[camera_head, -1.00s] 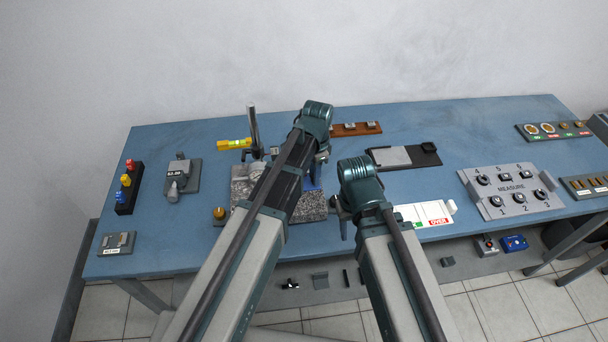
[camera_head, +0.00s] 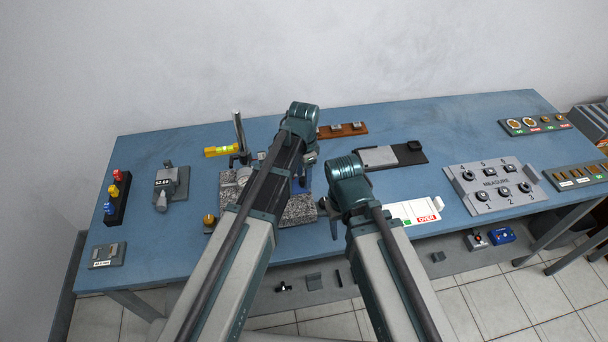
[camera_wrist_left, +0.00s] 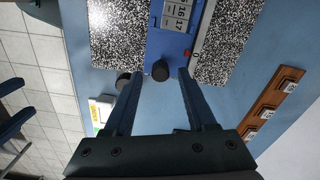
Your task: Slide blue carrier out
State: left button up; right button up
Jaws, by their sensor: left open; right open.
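The blue carrier (camera_wrist_left: 172,42), with a number display on it, lies between two speckled granite blocks in the left wrist view. A black knob (camera_wrist_left: 160,70) sits at its near end. My left gripper (camera_wrist_left: 160,74) is open, with its fingertips on either side of the knob; I cannot tell whether they touch it. In the head view a strip of the blue carrier (camera_head: 303,183) shows beside my left arm, which hides most of it and the left fingers. My right gripper (camera_head: 331,207) is low beside the granite plate (camera_head: 298,212), its fingers mostly hidden.
A grey post stand (camera_head: 239,135) and a yellow level (camera_head: 221,151) stand behind the granite. A brown rack (camera_head: 343,131) is at the back. A white card marked OVER (camera_head: 412,211) lies right of my right gripper. The table's left part (camera_head: 150,225) has free room.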

pick_arm(q)
notch_tip(320, 180, up, 13)
jog(key=p, duration=1.2)
pick_arm(e)
notch_tip(320, 180, up, 13)
pick_arm(q)
jog(key=shift+f, duration=0.1)
pick_arm(e)
jog(key=shift+f, duration=0.15)
pick_arm(q)
jog(key=s+f+n+b, duration=0.4)
jog(key=s, duration=0.4)
jog(key=s+f+n+y+b, duration=0.1)
jog(key=s+f+n+b, duration=0.3)
jog(key=s, duration=0.5)
jog(key=shift+s, duration=0.25)
pick_arm(e)
notch_tip(320, 180, down, 8)
